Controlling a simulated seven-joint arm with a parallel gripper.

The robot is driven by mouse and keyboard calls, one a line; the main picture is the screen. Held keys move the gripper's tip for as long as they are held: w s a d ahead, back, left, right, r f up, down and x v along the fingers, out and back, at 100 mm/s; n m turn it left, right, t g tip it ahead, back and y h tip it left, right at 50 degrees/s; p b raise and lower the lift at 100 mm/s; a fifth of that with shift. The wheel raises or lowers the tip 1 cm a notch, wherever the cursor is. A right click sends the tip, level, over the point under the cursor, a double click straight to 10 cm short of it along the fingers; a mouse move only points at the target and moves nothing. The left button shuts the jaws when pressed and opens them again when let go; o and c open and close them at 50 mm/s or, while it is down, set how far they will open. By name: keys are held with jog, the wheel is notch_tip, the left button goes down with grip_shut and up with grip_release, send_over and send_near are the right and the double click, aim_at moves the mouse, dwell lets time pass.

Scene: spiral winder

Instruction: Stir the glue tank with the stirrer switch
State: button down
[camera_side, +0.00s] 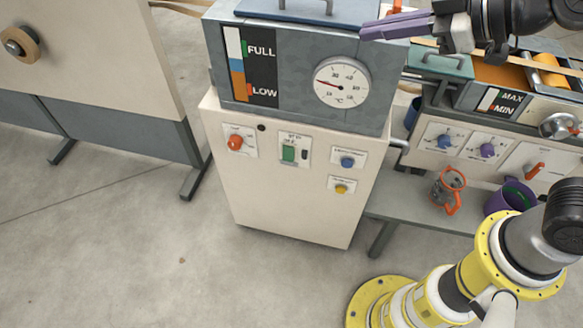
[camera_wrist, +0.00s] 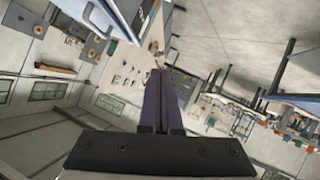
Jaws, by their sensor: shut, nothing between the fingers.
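The glue tank (camera_side: 295,60) is a blue-grey box with a FULL/LOW level strip and a round temperature dial, on a cream cabinet (camera_side: 290,210). A green rocker switch (camera_side: 289,153) sits in a small panel on the cabinet front; it looks like the stirrer switch, but its label is too small to read surely. My gripper (camera_side: 367,31), with purple fingers, is shut and empty. It hovers at the tank's upper right, above and right of the switch and apart from it. The wrist view shows the closed fingers (camera_wrist: 160,78); I cannot pick out the switch there.
An orange knob (camera_side: 235,142) lies left of the green switch; a blue button (camera_side: 347,161) and a yellow one (camera_side: 341,188) lie right. At right stands another machine with knobs (camera_side: 487,150). An orange-handled jug (camera_side: 449,188) and purple mug (camera_side: 510,197) sit on a shelf.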

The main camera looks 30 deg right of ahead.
jog(key=w+a+f+n+t+h, duration=0.1)
jog(key=w+a+f+n+t, duration=0.1)
jog(key=w+a+n+t, duration=0.3)
notch_tip(320, 180, down, 47)
jog(key=a+n+t+h, duration=0.1)
jog(key=n+h, duration=0.1)
jog(key=h, duration=0.2)
jog(key=shift+s+a+f+h, duration=0.2)
jog(key=shift+a+h, duration=0.05)
jog(key=shift+h, duration=0.05)
send_near(285, 159)
jog(key=w+a, duration=0.3)
jog(key=w, duration=0.1)
jog(key=shift+w+d+f, duration=0.2)
jog(key=shift+w+d, duration=0.3)
jog(key=shift+d, duration=0.25)
jog(key=shift+w+d+f, duration=0.2)
jog(key=shift+w+d, duration=0.3)
jog(key=shift+d, duration=0.2)
